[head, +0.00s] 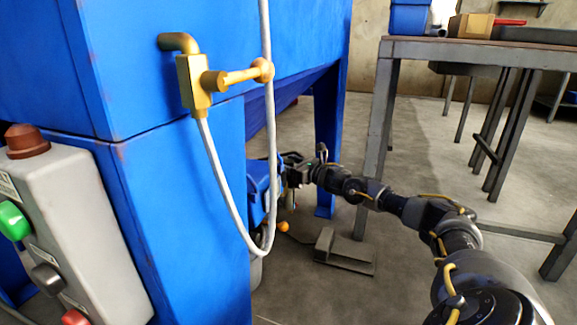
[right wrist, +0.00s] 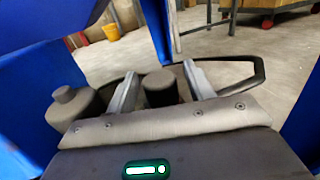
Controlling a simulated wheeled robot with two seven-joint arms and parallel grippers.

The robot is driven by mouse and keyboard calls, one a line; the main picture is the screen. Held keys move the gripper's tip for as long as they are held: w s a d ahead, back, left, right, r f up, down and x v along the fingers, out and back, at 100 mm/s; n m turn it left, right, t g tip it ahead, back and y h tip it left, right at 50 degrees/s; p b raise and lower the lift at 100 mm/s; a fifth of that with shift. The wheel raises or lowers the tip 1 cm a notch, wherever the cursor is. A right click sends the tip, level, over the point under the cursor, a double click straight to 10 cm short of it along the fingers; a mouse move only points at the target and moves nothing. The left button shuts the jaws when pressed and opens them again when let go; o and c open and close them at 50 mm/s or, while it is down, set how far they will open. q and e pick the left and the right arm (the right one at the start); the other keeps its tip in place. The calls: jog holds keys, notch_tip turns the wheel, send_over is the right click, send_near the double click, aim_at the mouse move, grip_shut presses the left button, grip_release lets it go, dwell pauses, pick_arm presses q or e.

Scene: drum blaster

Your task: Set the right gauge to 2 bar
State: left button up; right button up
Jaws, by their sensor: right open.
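In the head view my right arm reaches in from the lower right. My right gripper (head: 289,169) is beside a small blue part (head: 263,187) at the side of the big blue cabinet (head: 190,190). In the right wrist view my right gripper (right wrist: 161,83) is open, with its two grey fingers on either side of a dark round knob (right wrist: 160,89). The picture does not show whether the fingers touch it. No gauge dial or needle can be read in either view. My left gripper is not in view.
A white hose (head: 226,190) hangs in a loop from a brass valve (head: 196,84). A grey button box (head: 75,220) is at the left. A grey pedal (head: 345,250) lies on the floor. A metal table (head: 460,52) stands at the right.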

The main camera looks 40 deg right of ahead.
jog(key=c, duration=0.9)
jog(key=shift+c, duration=0.2)
jog(key=shift+r+y, duration=0.1)
jog(key=shift+y, duration=0.3)
jog(key=n+y, duration=0.2)
jog(key=shift+d+g+y+p, duration=0.1)
jog(key=shift+g+y+p, duration=0.25)
jog(key=shift+g+y, duration=0.05)
jog(key=n+g+y+b, duration=0.1)
jog(key=n+g+y, duration=0.1)
jog(key=n+y, duration=0.1)
jog(key=shift+y, duration=0.6)
jog(key=shift+n+g+y+b, duration=0.3)
jog(key=shift+n+g+y, duration=0.3)
jog(key=shift+n, duration=0.1)
jog(key=shift+n+g+y, duration=0.6)
jog(key=shift+g+y, duration=0.2)
